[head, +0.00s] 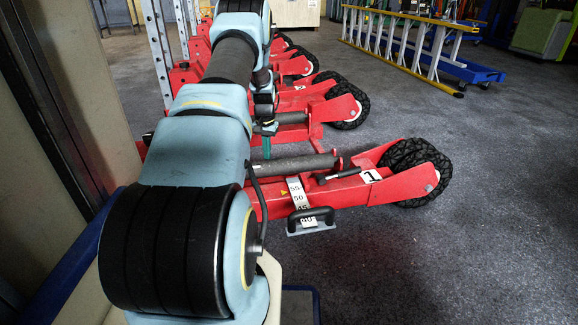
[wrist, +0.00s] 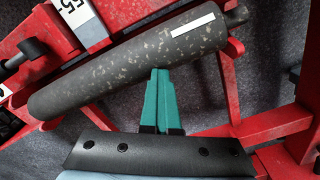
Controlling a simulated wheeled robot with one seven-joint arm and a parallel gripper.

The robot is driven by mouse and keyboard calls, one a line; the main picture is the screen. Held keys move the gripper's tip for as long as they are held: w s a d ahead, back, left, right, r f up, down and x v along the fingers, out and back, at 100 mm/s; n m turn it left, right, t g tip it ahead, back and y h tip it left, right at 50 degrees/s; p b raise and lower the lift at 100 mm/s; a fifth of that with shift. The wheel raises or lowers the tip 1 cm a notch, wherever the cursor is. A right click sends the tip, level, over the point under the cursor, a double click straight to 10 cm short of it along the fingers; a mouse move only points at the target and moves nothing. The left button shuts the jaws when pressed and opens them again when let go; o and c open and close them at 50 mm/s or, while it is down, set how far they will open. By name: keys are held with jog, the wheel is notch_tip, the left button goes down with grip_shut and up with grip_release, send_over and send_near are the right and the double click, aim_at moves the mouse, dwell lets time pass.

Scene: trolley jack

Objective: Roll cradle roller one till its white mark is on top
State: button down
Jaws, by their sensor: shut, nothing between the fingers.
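Cradle roller one is a long dark grey, speckled roller (wrist: 130,62) lying across the red jack frame in the wrist view. Its white mark (wrist: 193,28) is a strip along the roller near the right end, facing the camera. In the head view the roller (head: 293,165) lies on the red jack labelled 1, and no white mark is visible there. My gripper (wrist: 160,72) is shut and empty, its green fingertips at the roller's lower edge in the wrist view. I cannot tell whether they touch. In the head view my gripper (head: 266,146) points down beside the roller.
The label 1 (head: 371,176) is on the red frame, with black wheels (head: 420,170) at its right. A numbered plate (head: 297,192) and a grey-black handle (head: 311,220) are in front of the roller. More red jacks stand behind.

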jog(key=shift+s+d+f, duration=0.15)
jog(key=shift+s+f, duration=0.45)
dwell(0.3)
jog(key=shift+r+p, duration=0.15)
jog(key=shift+p, duration=0.25)
jog(key=shift+w+r+p, duration=0.15)
jog(key=shift+r+p, duration=0.8)
jog(key=shift+r, duration=0.35)
jog(key=shift+w+r+p, duration=0.1)
jog(key=shift+r+p, duration=0.8)
jog(key=shift+r, duration=0.35)
